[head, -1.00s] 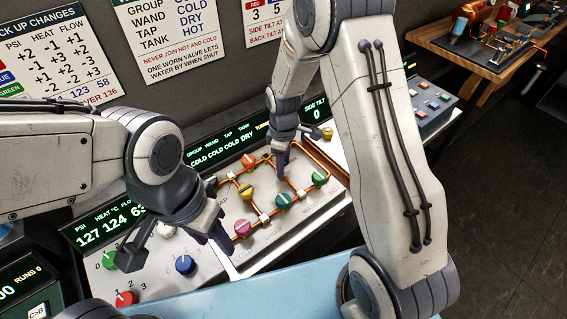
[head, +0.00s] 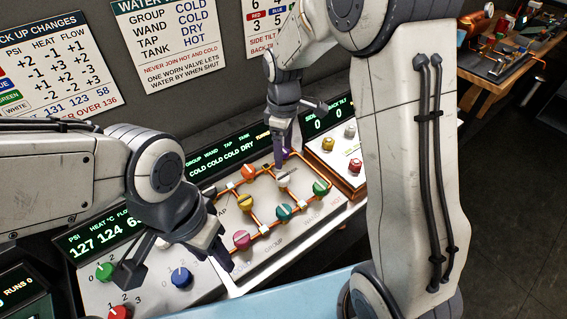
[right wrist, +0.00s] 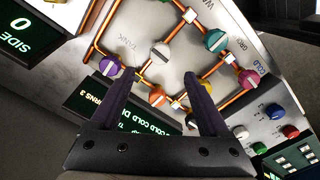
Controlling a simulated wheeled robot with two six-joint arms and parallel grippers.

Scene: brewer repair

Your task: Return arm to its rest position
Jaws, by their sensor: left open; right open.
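My right gripper (head: 284,150) is open and hangs over the back of the valve board (head: 265,262), pointing down. In the right wrist view its two dark fingers (right wrist: 156,78) are spread with nothing held. A white knob (right wrist: 160,50) shows beyond the gap, apart from the fingers, and an orange knob (right wrist: 156,97) shows between them. A purple knob (right wrist: 108,64) is close to the left fingertip; contact cannot be told. My left gripper (head: 180,264) is open and empty above the front panel, near the blue knob (head: 180,277).
Yellow (head: 244,203), teal (head: 284,212), green (head: 320,187) and magenta (head: 241,240) knobs stand on the copper-piped board. A side box (head: 340,150) with small knobs stands to the right. Displays (head: 225,155) run along the back, below wall charts. A wooden table (head: 490,75) is farther right.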

